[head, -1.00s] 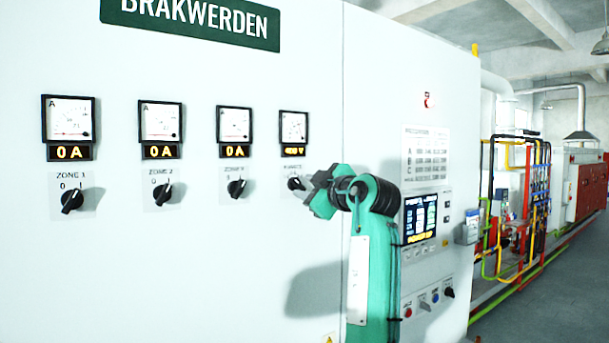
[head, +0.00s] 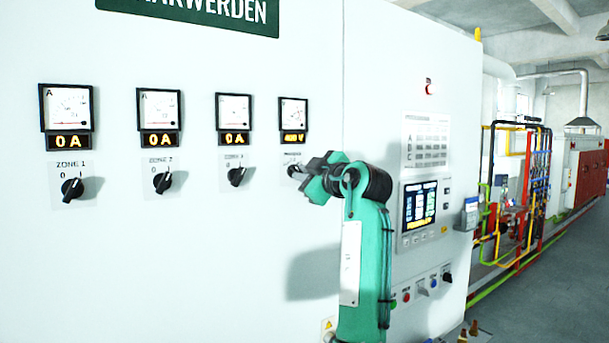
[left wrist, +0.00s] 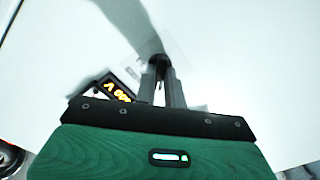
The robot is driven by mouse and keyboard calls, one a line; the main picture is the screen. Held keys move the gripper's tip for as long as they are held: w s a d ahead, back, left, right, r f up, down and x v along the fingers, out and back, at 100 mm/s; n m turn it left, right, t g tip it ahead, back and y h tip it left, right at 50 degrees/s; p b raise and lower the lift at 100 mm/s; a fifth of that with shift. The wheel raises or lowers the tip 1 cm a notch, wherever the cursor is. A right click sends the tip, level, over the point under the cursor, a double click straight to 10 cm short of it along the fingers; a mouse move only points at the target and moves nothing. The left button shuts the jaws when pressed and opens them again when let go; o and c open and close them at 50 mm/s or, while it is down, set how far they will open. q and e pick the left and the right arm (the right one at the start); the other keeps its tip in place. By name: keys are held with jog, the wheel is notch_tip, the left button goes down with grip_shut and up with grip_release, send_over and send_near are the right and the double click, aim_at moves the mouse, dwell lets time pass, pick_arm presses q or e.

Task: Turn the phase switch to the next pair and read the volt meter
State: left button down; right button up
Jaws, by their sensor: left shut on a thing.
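The phase switch (head: 293,171) is the rightmost knob in the row on the pale cabinet, largely covered by my gripper in the head view. My left gripper (head: 301,174) is at this switch, shut on its knob. In the left wrist view the two dark fingers (left wrist: 161,78) close together at the panel face; the knob is hardly visible between them. The volt meter (head: 293,113) is a square dial above the switch. Its amber display (head: 293,138) seems to read 400 V, though blurred. In the left wrist view the display (left wrist: 118,92) is tilted and partly hidden.
To the left are three ammeters (head: 67,108), each showing 0 A, with zone knobs (head: 73,188) below. Right of my arm are a lit screen (head: 419,205) and a row of buttons (head: 407,297). Open floor (head: 540,275) lies at the right.

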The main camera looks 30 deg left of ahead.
pick_arm(q)
jog(key=shift+m+b, duration=1.75)
jog(key=shift+m, duration=2.45)
jog(key=shift+r+m, duration=0.1)
jog(key=shift+m, duration=0.2)
jog(key=c, duration=1.6)
grip_release()
jog(key=shift+o, duration=0.6)
